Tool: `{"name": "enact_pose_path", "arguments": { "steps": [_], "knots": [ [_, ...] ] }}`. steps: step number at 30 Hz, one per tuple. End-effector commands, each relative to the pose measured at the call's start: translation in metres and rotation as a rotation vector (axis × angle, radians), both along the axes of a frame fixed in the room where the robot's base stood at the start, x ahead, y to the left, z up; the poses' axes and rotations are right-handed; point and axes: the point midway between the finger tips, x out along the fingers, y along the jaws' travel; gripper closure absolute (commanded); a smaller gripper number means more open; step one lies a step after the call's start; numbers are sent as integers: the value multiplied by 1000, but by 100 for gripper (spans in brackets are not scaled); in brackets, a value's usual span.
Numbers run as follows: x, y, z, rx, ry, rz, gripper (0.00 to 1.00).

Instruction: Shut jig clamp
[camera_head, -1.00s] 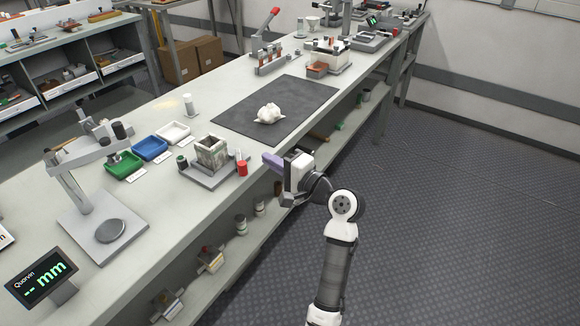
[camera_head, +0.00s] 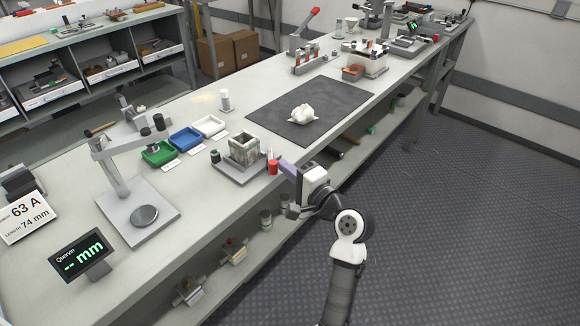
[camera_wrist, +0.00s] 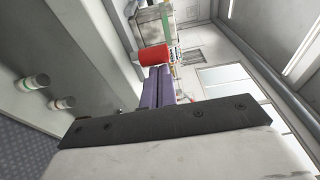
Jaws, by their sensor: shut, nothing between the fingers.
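A grey fixture (camera_head: 301,45) with a raised red-tipped lever (camera_head: 314,12) stands toward the far end of the bench; its lever looks up, and I cannot be sure that it is the jig clamp. My gripper (camera_head: 284,164), with purple fingers, is at the bench's front edge, well short of that fixture. The fingers also show in the wrist view (camera_wrist: 156,75), together and empty.
A grey tray (camera_head: 228,172) with a square box (camera_head: 244,150) lies beside the red cylinder. A dark mat (camera_head: 265,112) with a white crumpled item (camera_head: 303,113) lies beyond. Green, blue and white bins, a gauge stand (camera_head: 115,175) and a display (camera_head: 84,255) are to the left. The floor at right is clear.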

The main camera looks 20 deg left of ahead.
Motion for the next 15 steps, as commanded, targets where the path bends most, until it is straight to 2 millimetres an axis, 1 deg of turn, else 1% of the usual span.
{"name": "enact_pose_path", "arguments": {
  "steps": [8,15],
  "knots": [
    [-3,3,0,-1,0,-40,100],
    [-10,10,2,-1,1,-89,100]
  ]
}}
